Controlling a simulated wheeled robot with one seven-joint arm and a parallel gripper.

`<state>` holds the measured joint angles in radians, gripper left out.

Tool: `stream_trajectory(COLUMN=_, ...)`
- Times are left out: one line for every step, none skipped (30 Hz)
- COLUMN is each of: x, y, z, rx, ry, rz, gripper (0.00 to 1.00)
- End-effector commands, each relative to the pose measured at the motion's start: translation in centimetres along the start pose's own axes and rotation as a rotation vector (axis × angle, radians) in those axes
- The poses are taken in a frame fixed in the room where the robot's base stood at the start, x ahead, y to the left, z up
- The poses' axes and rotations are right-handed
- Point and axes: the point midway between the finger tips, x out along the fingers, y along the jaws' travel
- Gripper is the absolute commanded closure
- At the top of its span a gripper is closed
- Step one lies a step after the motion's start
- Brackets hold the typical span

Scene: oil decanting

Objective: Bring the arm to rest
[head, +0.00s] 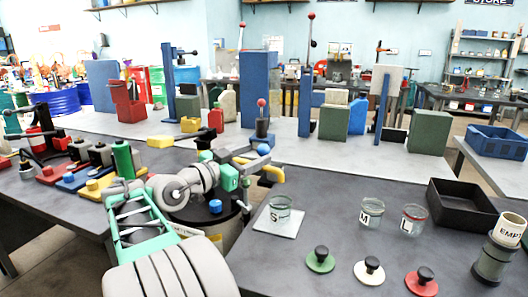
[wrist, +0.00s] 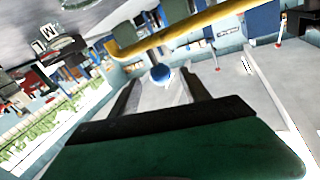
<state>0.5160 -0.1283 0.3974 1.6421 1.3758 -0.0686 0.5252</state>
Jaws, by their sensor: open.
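My arm reaches over the left of the near bench in the head view, folded beside a dark round stand. My gripper (head: 250,163) is at its far end, close to a blue ball (head: 264,149) and a curved yellow pipe (head: 272,174). In the wrist view my gripper (wrist: 163,82) has its two dark fingers apart. The blue ball (wrist: 160,73) shows between the fingertips, and the yellow pipe (wrist: 190,37) crosses beyond them. I cannot tell whether the fingers touch the ball. Nothing is clearly held.
Glass jars marked S (head: 280,210), M (head: 371,213) and L (head: 413,219) stand right of my arm. Green (head: 320,262), white (head: 369,271) and red (head: 421,283) lids lie in front. A black tray (head: 473,205) and an "EMPTY" cup (head: 510,230) are farther right.

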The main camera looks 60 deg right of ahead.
Motion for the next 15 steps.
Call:
stream_trajectory(x=-0.44, y=-0.03, z=0.04, rx=0.0, ry=-0.001, rz=-0.002, gripper=0.45)
stream_trajectory(x=-0.57, y=0.0, z=0.03, rx=0.0, ry=-0.001, rz=-0.001, gripper=0.45)
stream_trajectory(x=-0.68, y=0.03, z=0.01, rx=0.0, ry=0.0, rz=0.0, gripper=0.45)
stream_trajectory(x=-0.7, y=0.05, z=0.0, rx=0.0, ry=0.0, rz=0.001, gripper=0.45)
stream_trajectory(x=-0.69, y=0.06, z=0.0, rx=0.0, ry=0.0, rz=0.001, gripper=0.45)
stream_trajectory(x=-0.68, y=0.06, z=0.0, rx=0.0, ry=0.0, rz=0.001, gripper=0.45)
stream_trajectory(x=-0.67, y=0.06, z=0.0, rx=0.0, ry=0.0, rz=0.001, gripper=0.45)
stream_trajectory(x=-0.66, y=0.05, z=0.0, rx=0.0, ry=0.0, rz=0.001, gripper=0.45)
stream_trajectory(x=-0.66, y=0.05, z=0.0, rx=0.0, ry=0.0, rz=0.001, gripper=0.45)
stream_trajectory(x=-0.66, y=0.05, z=0.0, rx=0.0, ry=0.0, rz=0.001, gripper=0.45)
stream_trajectory(x=-0.65, y=0.04, z=0.0, rx=0.0, ry=0.0, rz=0.001, gripper=0.45)
stream_trajectory(x=-0.65, y=0.04, z=-0.01, rx=0.0, ry=-0.001, rz=0.0, gripper=0.45)
stream_trajectory(x=-0.69, y=-0.03, z=-0.02, rx=0.0, ry=-0.003, rz=-0.002, gripper=0.45)
stream_trajectory(x=-0.83, y=-0.23, z=-0.02, rx=-0.002, ry=-0.012, rz=-0.009, gripper=0.45)
stream_trajectory(x=-1.21, y=-0.75, z=0.04, rx=-0.009, ry=-0.037, rz=-0.028, gripper=0.45)
